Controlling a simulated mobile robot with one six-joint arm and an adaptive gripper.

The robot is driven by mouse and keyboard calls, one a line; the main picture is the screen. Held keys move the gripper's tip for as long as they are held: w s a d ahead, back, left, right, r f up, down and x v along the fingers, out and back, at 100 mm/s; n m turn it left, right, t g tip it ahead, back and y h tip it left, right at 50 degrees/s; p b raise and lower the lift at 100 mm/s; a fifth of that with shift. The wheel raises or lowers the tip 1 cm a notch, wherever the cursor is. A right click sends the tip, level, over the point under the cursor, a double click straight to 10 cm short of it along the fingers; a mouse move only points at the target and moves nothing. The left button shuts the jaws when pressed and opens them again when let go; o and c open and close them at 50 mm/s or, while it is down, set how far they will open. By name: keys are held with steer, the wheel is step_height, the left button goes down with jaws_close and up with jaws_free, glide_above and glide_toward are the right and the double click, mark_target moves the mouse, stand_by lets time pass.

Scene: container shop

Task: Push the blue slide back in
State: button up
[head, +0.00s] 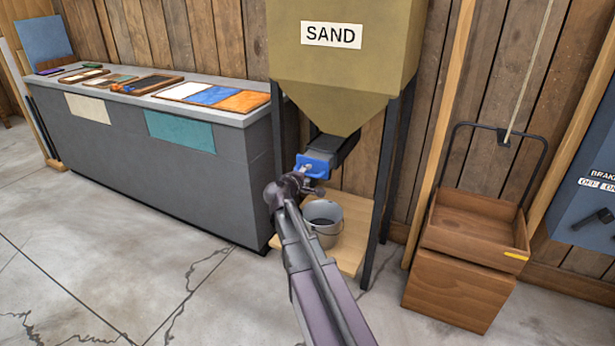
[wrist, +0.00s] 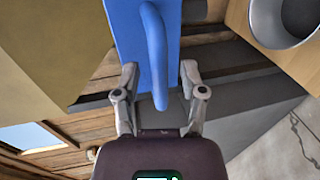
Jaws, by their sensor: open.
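The blue slide (head: 313,165) is at the spout under the sand hopper (head: 345,70). It is a flat blue plate with a bar handle, and its plate fills the top middle of the wrist view (wrist: 128,35). My gripper (wrist: 159,82) is open, with one finger on each side of the slide's handle in the wrist view. I cannot tell whether either finger touches it. In the head view my gripper (head: 307,182) is right in front of the slide and partly hides it. How far the slide sticks out of the spout is hard to tell.
A metal bucket (head: 322,236) stands below the spout on a wooden board (head: 349,262). Dark hopper legs (head: 388,170) stand close on both sides. A grey counter (head: 180,160) is at left, and a wooden cart (head: 460,275) at right. The front floor is clear.

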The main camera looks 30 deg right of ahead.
mark_target(314, 166)
steer(key=shift+w+d, duration=0.15)
steer(key=shift+d, duration=0.05)
jaws_close()
steer(key=shift+r+x, duration=0.25)
steer(key=shift+x, duration=1)
steer(key=shift+r+x, duration=0.3)
steer(key=shift+x, duration=0.9)
steer(key=shift+r+x, duration=0.25)
steer(key=shift+x, duration=1)
steer(key=shift+w+d, duration=0.1)
steer(key=shift+d, duration=0.05)
jaws_free()
